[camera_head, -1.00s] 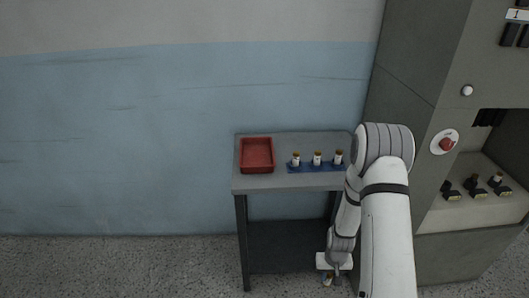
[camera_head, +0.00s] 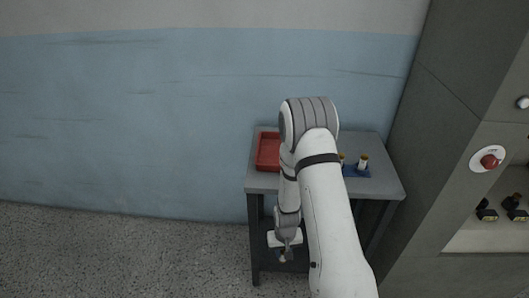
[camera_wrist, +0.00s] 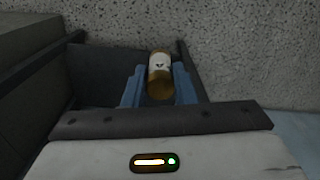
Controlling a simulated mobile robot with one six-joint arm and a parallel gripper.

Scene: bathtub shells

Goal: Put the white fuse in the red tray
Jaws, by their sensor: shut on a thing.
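A white fuse (camera_wrist: 160,63) with brass-coloured ends is held between the blue fingers of my gripper (camera_wrist: 159,84) in the wrist view. In the head view my gripper (camera_head: 284,255) hangs low in front of the table, below its top; the fuse there is too small and dark to make out clearly. The red tray (camera_head: 267,152) sits on the left part of the table top, its right side partly hidden by my arm. It looks empty where it shows.
The grey table (camera_head: 375,183) has a lower shelf. A blue holder (camera_head: 356,172) with white fuses stands right of the tray, partly hidden by my arm. A grey cabinet (camera_head: 446,120) with a red button (camera_head: 490,161) stands at the right. The floor at left is clear.

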